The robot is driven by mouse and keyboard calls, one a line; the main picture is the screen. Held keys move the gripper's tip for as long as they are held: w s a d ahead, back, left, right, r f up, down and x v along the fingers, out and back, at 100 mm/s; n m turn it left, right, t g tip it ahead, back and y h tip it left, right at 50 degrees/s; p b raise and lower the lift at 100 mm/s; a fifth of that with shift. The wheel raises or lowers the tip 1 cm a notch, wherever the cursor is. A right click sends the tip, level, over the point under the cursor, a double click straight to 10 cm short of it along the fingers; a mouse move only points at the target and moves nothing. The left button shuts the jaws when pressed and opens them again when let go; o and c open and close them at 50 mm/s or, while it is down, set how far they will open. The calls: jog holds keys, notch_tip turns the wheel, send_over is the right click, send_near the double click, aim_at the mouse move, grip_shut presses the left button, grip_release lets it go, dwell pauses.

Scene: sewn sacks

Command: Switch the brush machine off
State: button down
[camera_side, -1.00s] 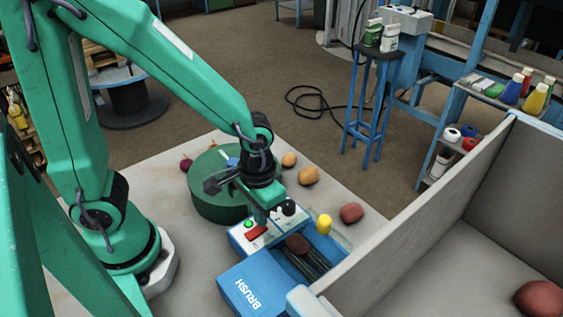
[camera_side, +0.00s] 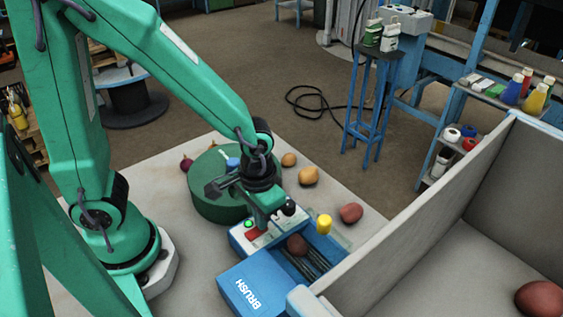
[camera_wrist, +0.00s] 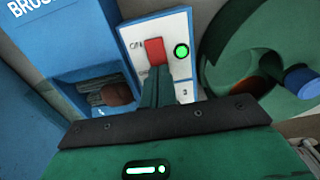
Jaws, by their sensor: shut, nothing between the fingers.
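The blue brush machine (camera_side: 250,290) stands on the pale table, with "BRUSH" on its cover. Its white panel carries a red rocker switch (camera_side: 254,236) and a green lamp (camera_side: 249,223). A lower mark is partly hidden.
A brown potato (camera_side: 297,244) lies on the machine's brushes. A black knob (camera_side: 289,208) and a yellow piece (camera_side: 324,224) stand close to my gripper. A green drum (camera_side: 209,192) is behind it. Several loose vegetables lie around, and a tall grey bin wall (camera_side: 420,220) rises at right.

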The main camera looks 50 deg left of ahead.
jog(key=shift+f, duration=0.2)
jog(key=shift+r, duration=3.5)
jog(key=s+a+r+t, duration=0.2)
jog(key=a+r+t, duration=0.3)
jog(key=a+r, duration=0.6)
jog(key=shift+s+r+t, duration=0.3)
jog(key=shift+s, duration=0.05)
